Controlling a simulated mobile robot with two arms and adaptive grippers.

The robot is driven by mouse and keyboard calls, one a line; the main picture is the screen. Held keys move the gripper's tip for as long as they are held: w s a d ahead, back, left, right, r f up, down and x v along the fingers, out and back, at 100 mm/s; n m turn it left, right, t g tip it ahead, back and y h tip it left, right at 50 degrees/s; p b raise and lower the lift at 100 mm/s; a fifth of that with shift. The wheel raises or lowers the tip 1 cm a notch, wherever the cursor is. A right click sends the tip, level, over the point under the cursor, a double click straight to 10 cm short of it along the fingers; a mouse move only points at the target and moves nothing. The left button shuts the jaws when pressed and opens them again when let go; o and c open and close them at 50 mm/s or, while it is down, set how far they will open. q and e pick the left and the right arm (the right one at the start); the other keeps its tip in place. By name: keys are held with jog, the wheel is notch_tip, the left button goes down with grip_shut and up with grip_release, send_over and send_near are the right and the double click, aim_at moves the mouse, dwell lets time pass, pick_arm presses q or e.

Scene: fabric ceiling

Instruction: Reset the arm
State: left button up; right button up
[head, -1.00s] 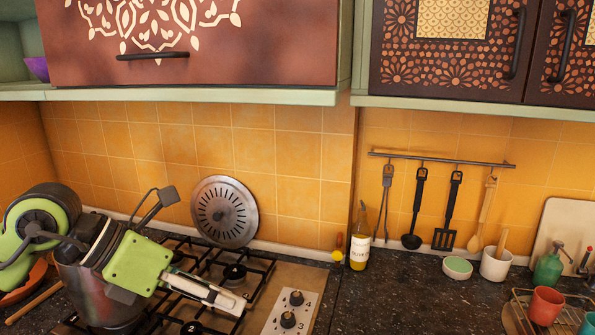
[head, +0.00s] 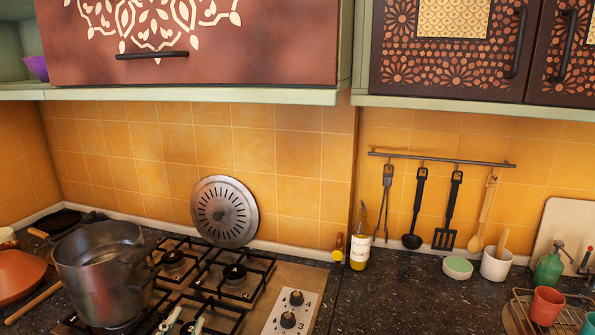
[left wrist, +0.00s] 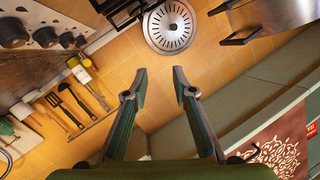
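My left gripper (head: 182,325) shows only as two fingertips at the bottom edge of the head view, in front of the near part of the stove. In the left wrist view my left gripper (left wrist: 160,84) is open, with its two green and grey fingers apart and nothing between them. My right gripper is not in view.
A metal pot (head: 100,280) stands at the left of the gas stove (head: 255,310). A round perforated lid (head: 224,212) leans on the tiled wall. An oil bottle (head: 359,248) and several hanging utensils are to the right. Cabinets (head: 200,45) hang above.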

pick_arm(q)
jog(key=s+a+f+n+g, duration=0.1)
jog(key=s+f+n+g, duration=0.2)
jog(key=s+f+g, duration=0.75)
jog(key=s+d+f+g, duration=0.2)
jog(key=s+f, duration=1.2)
jog(key=s, duration=0.1)
notch_tip(320, 180, down, 24)
jog(key=s+g, duration=0.1)
jog(key=s+a+f+g, duration=0.1)
jog(key=s+a+f, duration=0.2)
jog(key=s+f, duration=1.4)
jog(key=shift+s+f+g, duration=0.35)
jog(key=shift+s, duration=0.1)
